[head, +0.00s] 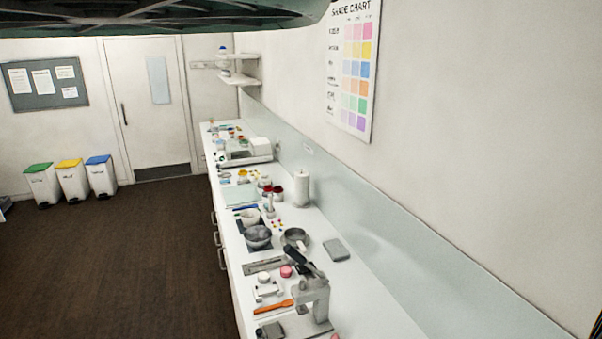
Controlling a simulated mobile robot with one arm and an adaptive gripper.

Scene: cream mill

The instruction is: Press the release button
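I cannot make out a release button for certain in the head view. A grey lever press (318,298) stands at the near end of the white counter (355,300), with its dark handle tilted up to the left. A white machine (250,150) sits farther back on the counter; any button on it is too small to tell. A closed white door (145,105) with a dark handle is in the far wall. My gripper is not in view.
Bowls (257,237), a paper roll (301,188), an orange spatula (274,307) and several small pots crowd the counter. Three bins (72,180) stand by the far wall. A shade chart (353,70) hangs on the right wall. The brown floor (130,260) left of the counter is clear.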

